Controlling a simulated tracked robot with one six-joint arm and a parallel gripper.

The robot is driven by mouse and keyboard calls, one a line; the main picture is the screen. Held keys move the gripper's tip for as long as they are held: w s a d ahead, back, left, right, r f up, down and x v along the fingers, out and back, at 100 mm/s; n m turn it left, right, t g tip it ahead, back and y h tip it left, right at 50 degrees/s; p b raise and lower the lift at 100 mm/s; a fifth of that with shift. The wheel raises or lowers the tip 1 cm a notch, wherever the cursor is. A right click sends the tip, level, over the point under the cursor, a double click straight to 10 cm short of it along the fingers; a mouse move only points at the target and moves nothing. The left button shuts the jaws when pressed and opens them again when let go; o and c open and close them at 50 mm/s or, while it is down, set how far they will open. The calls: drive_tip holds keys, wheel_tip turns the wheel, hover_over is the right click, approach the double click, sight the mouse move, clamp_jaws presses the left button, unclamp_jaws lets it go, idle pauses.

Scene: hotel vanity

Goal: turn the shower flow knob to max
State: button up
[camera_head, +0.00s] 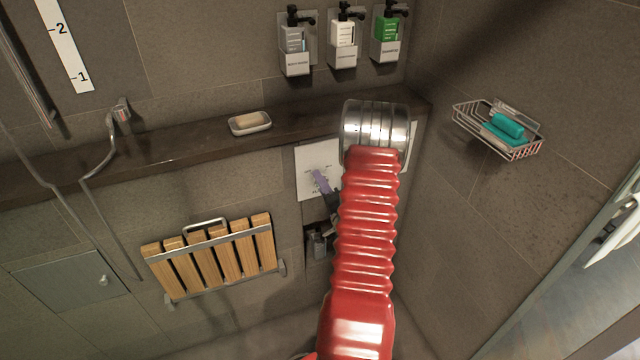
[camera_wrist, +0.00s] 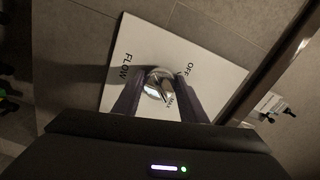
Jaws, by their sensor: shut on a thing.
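The shower flow knob (camera_wrist: 157,84) is a round, shiny metal knob on a white panel (camera_wrist: 210,68), marked FLOW, OFF and MAX. My gripper (camera_wrist: 161,88) is shut on the knob, with one purple finger on each side of it. MAX lies close beside the right finger, partly covered; OFF is higher up to the right. I cannot tell which mark the knob points at. In the head view the white panel (camera_head: 310,160) is partly behind my red arm. A purple finger of my gripper (camera_head: 319,181) shows against it; the knob is hidden there.
A dark ledge (camera_head: 190,141) runs above the panel, bearing a soap dish (camera_head: 250,124). Three dispensers (camera_head: 343,42) hang above. A wire basket (camera_head: 500,130) is on the right wall. A folded slatted wooden seat (camera_head: 210,255) is at lower left.

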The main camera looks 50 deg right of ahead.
drive_tip(key=shift+r+m, duration=0.3)
drive_tip(key=shift+m, duration=0.1)
drive_tip(key=o, duration=0.8)
drive_tip(key=shift+s, duration=0.15)
drive_tip(key=shift+c, duration=0.2)
drive_tip(key=o, duration=0.3)
drive_tip(key=shift+f, duration=0.1)
drive_tip(key=shift+s, duration=0.15)
drive_tip(key=v, duration=1.3)
drive_tip(key=shift+s+a, duration=0.25)
